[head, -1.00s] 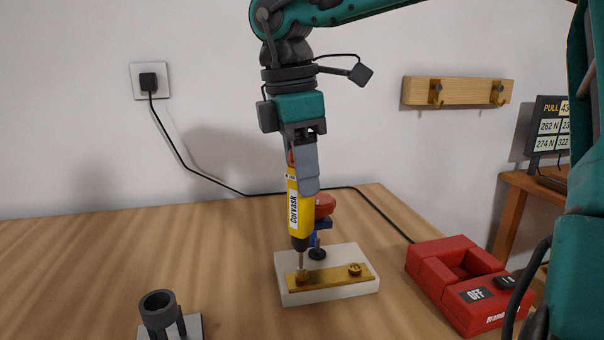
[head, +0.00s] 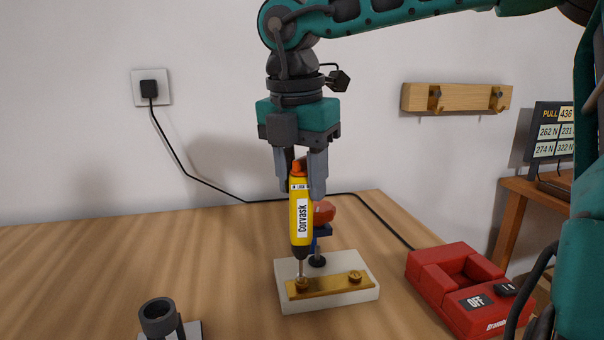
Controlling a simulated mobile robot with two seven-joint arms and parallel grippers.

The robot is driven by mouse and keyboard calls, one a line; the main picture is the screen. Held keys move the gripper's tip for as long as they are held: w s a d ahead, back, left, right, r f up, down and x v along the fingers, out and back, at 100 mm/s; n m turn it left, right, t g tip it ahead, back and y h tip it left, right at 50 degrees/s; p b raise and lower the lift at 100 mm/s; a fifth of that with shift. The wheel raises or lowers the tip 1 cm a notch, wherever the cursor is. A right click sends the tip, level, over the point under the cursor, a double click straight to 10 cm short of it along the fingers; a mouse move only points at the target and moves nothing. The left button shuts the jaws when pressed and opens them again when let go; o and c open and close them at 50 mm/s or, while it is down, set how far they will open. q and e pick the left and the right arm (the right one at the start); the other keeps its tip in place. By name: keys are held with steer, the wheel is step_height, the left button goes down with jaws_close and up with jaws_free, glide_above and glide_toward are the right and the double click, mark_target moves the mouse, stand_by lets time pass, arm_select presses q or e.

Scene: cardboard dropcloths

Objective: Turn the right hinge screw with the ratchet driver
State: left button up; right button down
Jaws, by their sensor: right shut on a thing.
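The yellow and black ratchet driver (head: 301,215) stands nearly upright with its orange end up. My right gripper (head: 303,185) is shut on its upper part from above. The driver's tip reaches down to the left one of two brass screws (head: 302,283) on a brass hinge plate (head: 328,285). It seems to touch that screw's head, though the exact seating is too small to tell. The right screw (head: 355,276) is free, with nothing on it. The plate lies on a pale block (head: 335,304) on the wooden table. My left gripper is not in view.
A red and blue clamp (head: 322,220) stands behind the driver at the block. A red device marked OFF (head: 455,283) sits to the right. A dark round holder (head: 160,318) stands at the front left. The table's left side (head: 100,265) is clear.

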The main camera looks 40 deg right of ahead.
steer(key=n, duration=0.3)
steer(key=shift+s+f, duration=0.1)
steer(key=shift+f, duration=0.15)
steer(key=shift+d+f, duration=0.1)
steer(key=shift+f, duration=0.05)
stand_by(0.5)
